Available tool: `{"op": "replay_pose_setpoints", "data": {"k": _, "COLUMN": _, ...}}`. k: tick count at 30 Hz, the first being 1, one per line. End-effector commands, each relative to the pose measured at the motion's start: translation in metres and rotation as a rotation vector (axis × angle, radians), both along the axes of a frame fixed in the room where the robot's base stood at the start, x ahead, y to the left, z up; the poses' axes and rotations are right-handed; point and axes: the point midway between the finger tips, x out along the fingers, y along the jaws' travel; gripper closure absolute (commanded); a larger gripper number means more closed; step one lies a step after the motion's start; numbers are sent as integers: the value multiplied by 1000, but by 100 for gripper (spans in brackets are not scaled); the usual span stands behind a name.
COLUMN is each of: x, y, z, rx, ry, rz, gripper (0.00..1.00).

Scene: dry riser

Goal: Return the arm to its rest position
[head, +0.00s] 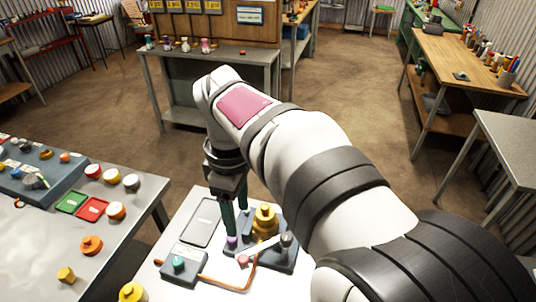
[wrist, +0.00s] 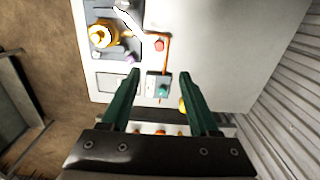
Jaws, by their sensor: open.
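My gripper (head: 237,226) points down over the white table (head: 172,240), and its two green fingers are apart with nothing between them. In the head view the fingers overlap the left side of a dark base that carries a brass-yellow fitting (head: 265,222) and a white lever (head: 262,246). I cannot tell from this view how high the fingertips are. In the wrist view the open gripper (wrist: 158,76) shows clear of the fitting (wrist: 102,36), which lies to the upper left. A grey box with a teal knob (wrist: 163,90) shows between the fingers, further away.
An orange pipe (head: 222,284) runs beside the box, near a red knob (head: 243,260). A yellow part (head: 132,292) is at the table's front. A bench with coloured caps (head: 82,236) is at left, another table (head: 510,140) at right. Open floor (head: 330,88) lies behind.

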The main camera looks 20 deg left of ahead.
Motion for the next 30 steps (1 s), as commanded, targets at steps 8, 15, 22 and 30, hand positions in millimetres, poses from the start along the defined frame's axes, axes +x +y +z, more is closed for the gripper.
{"op": "replay_pose_setpoints", "data": {"k": 8, "x": 0, "y": 0, "z": -1, "rx": 0, "ry": 0, "rz": -2, "gripper": 38}}
{"op": "replay_pose_setpoints", "data": {"k": 15, "x": -46, "y": -135, "z": 5, "rx": 41, "ry": 54, "rz": -851, "gripper": 38}}
{"op": "replay_pose_setpoints", "data": {"k": 22, "x": -156, "y": -220, "z": -42, "rx": 77, "ry": 155, "rz": -1906, "gripper": 38}}
{"op": "replay_pose_setpoints", "data": {"k": 30, "x": -173, "y": -224, "z": -54, "rx": 76, "ry": 177, "rz": -2068, "gripper": 38}}
